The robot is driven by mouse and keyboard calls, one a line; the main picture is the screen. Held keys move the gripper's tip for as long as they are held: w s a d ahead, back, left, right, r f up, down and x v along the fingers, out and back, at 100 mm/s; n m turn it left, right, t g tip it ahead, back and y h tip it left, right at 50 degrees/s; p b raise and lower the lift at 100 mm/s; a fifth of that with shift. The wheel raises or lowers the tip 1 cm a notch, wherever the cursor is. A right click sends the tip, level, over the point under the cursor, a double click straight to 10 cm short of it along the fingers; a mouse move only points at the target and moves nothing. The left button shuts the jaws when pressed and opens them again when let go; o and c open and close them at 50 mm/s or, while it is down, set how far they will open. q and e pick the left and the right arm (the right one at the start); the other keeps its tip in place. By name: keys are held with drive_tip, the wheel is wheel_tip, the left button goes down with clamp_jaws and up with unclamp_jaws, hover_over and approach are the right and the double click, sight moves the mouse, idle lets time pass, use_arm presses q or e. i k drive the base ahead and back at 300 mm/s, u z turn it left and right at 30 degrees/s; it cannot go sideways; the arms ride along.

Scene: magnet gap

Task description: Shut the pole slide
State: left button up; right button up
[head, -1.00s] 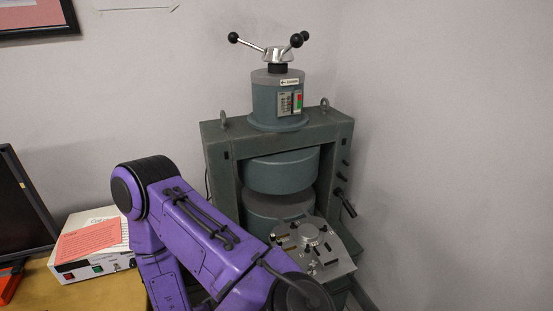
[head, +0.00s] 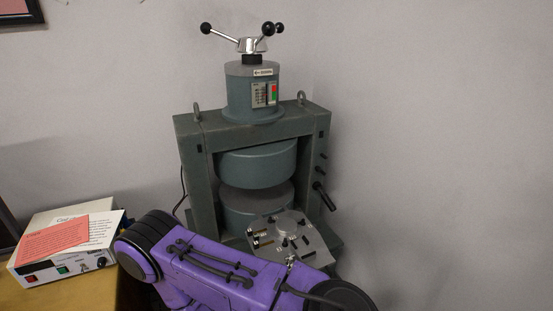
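The magnet (head: 190,165) is a grey-green frame standing in the corner. Its upper pole (head: 257,165) and lower pole (head: 240,207) are thick round discs with a dark gap between them. A three-armed handwheel (head: 251,45) with black knobs tops the green cylinder (head: 240,95). A metal plate (head: 310,245) with small fittings sits in front of the lower pole. A black-handled lever (head: 324,196) sticks out on the right side. I cannot tell which part is the pole slide. A purple arm of mine crosses the bottom, partly covering the plate. Neither gripper shows.
A wooden table (head: 75,297) is at the lower left. It bears a white instrument box (head: 75,265) with a red sheet (head: 55,240) and white paper on top. A dark monitor edge is at the far left.

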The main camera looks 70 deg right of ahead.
sight(310, 249)
drive_tip(key=k, duration=0.2)
drive_tip(key=z, duration=2.2)
